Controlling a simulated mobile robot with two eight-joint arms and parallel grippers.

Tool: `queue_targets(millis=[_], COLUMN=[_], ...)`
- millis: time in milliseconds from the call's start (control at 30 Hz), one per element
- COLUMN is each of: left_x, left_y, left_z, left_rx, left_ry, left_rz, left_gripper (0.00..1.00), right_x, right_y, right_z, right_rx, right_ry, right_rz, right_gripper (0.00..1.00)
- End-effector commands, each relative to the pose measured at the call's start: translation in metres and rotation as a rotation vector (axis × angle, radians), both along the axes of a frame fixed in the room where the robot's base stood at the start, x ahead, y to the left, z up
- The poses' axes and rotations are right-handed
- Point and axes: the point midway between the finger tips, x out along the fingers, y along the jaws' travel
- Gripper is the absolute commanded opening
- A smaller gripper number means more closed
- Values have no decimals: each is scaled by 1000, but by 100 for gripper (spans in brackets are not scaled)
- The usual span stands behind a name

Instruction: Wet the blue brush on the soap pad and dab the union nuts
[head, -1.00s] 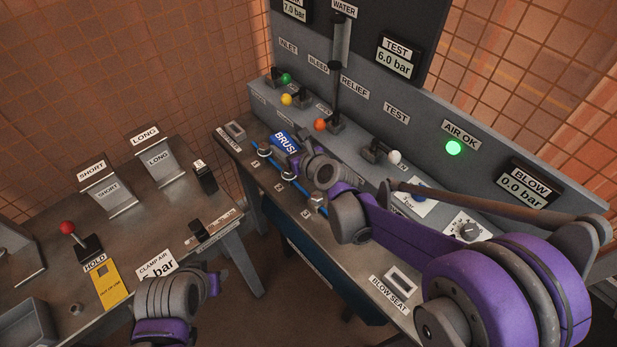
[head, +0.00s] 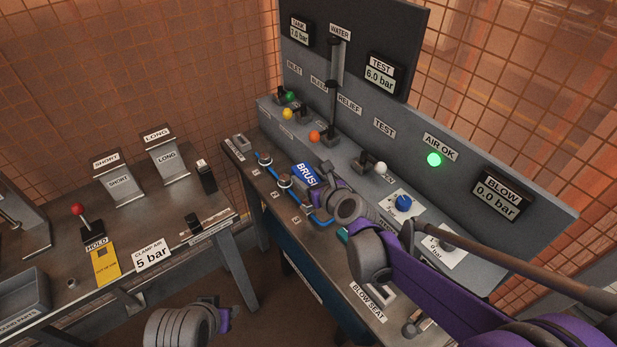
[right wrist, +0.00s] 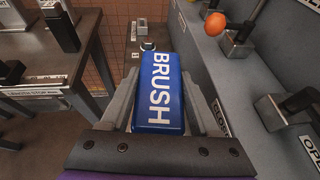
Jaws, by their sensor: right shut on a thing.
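The blue brush (head: 307,176), lettered BRUSH, is held over the right-hand bench in the head view. My right gripper (head: 318,186) is shut on it. In the right wrist view the blue brush block (right wrist: 159,92) sits between the two grey fingers (right wrist: 160,105). A blue line with union nuts (head: 284,181) runs along the bench beside the brush; another nut (head: 264,159) lies farther back. The nearer end of the line is partly hidden by my right gripper. I cannot make out the soap pad. My left gripper (head: 226,315) is low at the bottom, its fingers too small to judge.
A sloped panel with green, yellow, orange and white knobs (head: 315,136) rises behind the brush. A blue dial (head: 403,203) and a BLOW SEAT label (head: 368,302) lie nearer. The left bench (head: 130,225) carries SHORT and LONG stands and a red-knobbed lever (head: 84,219). Floor lies between the benches.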

Motion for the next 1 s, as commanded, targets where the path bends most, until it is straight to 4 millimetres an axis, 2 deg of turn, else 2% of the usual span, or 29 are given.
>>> queue_targets(millis=[500, 1000], left_x=[-6, -7], left_y=[0, 0], left_z=[-32, -35], left_rx=[0, 0], left_ry=[13, 13], left_rz=[0, 0], left_gripper=[43, 43], right_x=[0, 0], right_y=[0, 0], right_z=[-49, -54], right_rx=[0, 0], right_ry=[1, 0], right_rz=[0, -1], right_gripper=[1, 1])
